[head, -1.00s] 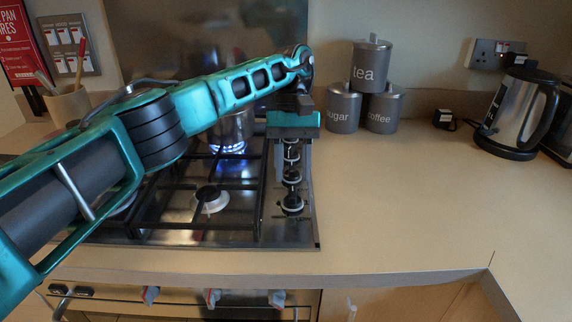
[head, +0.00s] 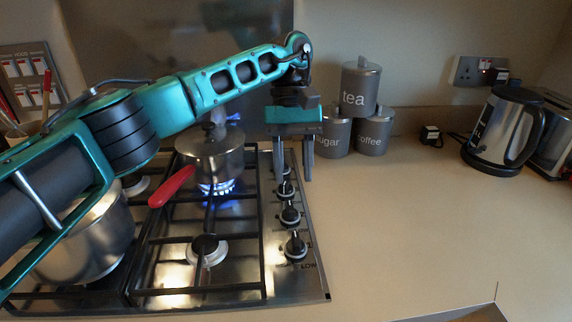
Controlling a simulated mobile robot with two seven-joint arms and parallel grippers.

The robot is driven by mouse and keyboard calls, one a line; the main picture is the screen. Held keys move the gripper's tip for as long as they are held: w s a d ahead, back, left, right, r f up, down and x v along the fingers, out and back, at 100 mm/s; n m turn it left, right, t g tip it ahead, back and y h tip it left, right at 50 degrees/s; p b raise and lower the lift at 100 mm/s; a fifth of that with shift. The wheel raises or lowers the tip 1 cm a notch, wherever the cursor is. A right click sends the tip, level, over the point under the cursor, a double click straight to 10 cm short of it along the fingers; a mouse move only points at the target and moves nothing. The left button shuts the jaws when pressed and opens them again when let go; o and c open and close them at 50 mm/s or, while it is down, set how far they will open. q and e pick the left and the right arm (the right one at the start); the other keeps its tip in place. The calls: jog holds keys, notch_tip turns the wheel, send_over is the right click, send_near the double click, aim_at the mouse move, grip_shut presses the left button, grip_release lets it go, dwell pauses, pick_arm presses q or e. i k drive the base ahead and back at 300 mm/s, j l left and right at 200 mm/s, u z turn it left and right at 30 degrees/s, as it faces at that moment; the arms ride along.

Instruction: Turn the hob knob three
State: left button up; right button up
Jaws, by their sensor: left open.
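The hob's knobs stand in a column on the right side of the steel hob (head: 314,276). The nearest knob (head: 296,245) and the one behind it (head: 290,215) show clearly, black with pale rings. A further knob (head: 285,190) sits behind them, and the far end of the column is partly hidden by my gripper. I cannot tell which one is knob three. My left gripper (head: 293,176) points down above the far part of the column, its two fingers apart and empty. Its arm comes in from the left. My right gripper is not in view.
A pan (head: 212,158) with a red handle (head: 172,187) sits over a lit blue flame. A larger steel pot (head: 90,240) stands at the left, partly behind my arm. Tea (head: 360,88), sugar and coffee tins and a kettle (head: 503,130) stand behind. The right worktop is clear.

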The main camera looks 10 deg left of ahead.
aim_at(285, 188)
jog(key=k, duration=1)
